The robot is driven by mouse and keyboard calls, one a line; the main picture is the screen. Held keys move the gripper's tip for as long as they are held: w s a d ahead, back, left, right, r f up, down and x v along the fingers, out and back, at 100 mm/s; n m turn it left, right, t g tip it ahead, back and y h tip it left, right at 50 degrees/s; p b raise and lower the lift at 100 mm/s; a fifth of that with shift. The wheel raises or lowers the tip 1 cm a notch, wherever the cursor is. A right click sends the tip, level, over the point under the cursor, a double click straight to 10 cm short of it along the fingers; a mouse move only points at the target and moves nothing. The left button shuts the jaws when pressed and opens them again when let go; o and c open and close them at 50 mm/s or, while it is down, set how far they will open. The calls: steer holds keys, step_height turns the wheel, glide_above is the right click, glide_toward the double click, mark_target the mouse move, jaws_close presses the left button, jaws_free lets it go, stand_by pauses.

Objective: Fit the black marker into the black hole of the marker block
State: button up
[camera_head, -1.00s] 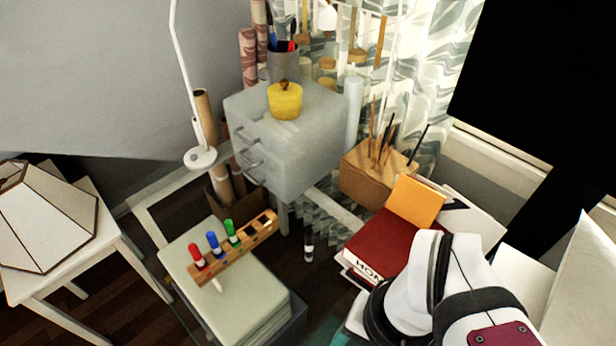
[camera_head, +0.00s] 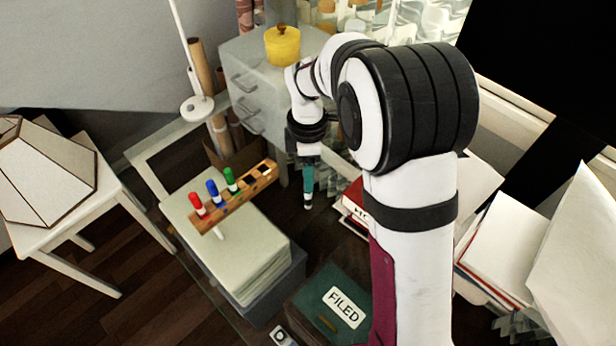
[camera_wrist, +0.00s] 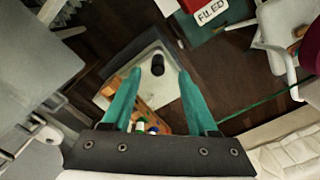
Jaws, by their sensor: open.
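The black marker (camera_head: 307,204) shows as a short tip below my gripper (camera_head: 308,180) in the head view, right of the marker block; the rest is hidden behind the teal fingers. In the wrist view its dark round end (camera_wrist: 157,64) lies between the fingertips of my open gripper (camera_wrist: 159,72), apart from both. The wooden marker block (camera_head: 238,198) lies on a pale stack and holds a red marker (camera_head: 197,204), a blue marker (camera_head: 213,191) and a green marker (camera_head: 230,179). Dark holes show empty at its right end. It is partly behind the fingers in the wrist view (camera_wrist: 122,114).
A grey drawer unit (camera_head: 250,75) with a yellow pot (camera_head: 282,45) stands behind. A dark green box marked FILED (camera_head: 325,300) is in front, red books (camera_head: 352,200) to the right. The pale stack (camera_head: 250,245) has bare room before the block.

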step_height(320, 180, down, 7)
steer(key=shift+w+r, duration=0.1)
steer(key=shift+w, duration=0.05)
jaws_close()
